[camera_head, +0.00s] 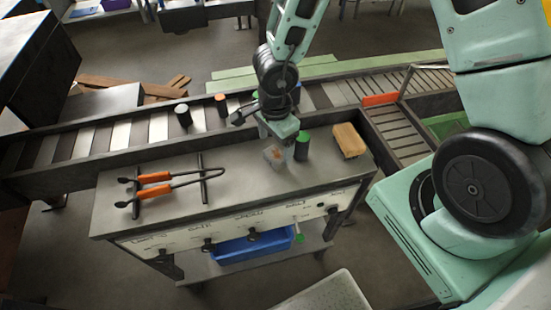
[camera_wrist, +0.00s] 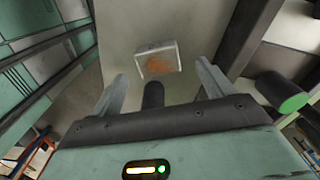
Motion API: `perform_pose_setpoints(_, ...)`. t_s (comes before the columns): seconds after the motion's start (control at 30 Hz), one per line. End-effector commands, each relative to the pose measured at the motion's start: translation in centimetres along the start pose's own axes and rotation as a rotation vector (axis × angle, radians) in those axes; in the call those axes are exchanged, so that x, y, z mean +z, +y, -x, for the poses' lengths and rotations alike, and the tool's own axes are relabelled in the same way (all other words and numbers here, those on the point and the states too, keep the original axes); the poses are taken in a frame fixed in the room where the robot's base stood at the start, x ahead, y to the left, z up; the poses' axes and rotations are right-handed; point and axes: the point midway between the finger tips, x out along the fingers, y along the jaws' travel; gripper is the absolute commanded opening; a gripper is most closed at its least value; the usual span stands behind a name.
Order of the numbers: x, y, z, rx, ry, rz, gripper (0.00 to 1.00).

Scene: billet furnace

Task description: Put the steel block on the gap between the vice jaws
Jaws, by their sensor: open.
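The steel block (camera_head: 275,155), small and grey with a rusty brown patch, lies on the metal bench top (camera_head: 235,180) in the head view. My gripper (camera_head: 281,140) is above it, pointing down, and partly covers it. In the wrist view the block (camera_wrist: 157,61) lies just beyond the fingertips, a little tilted in the picture. The fingers of my gripper (camera_wrist: 162,76) are spread apart with nothing held between them. I cannot make out the vice jaws or their gap in either view.
A green-topped dark cylinder (camera_head: 302,146) stands close right of my gripper, and a wooden block (camera_head: 348,141) lies further right. Orange-handled tongs (camera_head: 155,184) rest on the bench's left. A roller conveyor (camera_head: 140,132) runs behind. A blue bin (camera_head: 250,246) sits below.

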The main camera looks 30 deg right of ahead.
Motion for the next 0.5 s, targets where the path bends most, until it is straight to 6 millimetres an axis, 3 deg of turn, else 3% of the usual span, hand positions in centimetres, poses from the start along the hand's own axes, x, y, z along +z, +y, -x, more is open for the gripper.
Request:
perform_pose_setpoints(0.3, 0.1, 0.3, -4.0, 0.004, 0.001, 0.004, 0.8)
perform_pose_setpoints(0.5, 0.1, 0.3, -4.9, 0.002, 0.0, 0.002, 0.8)
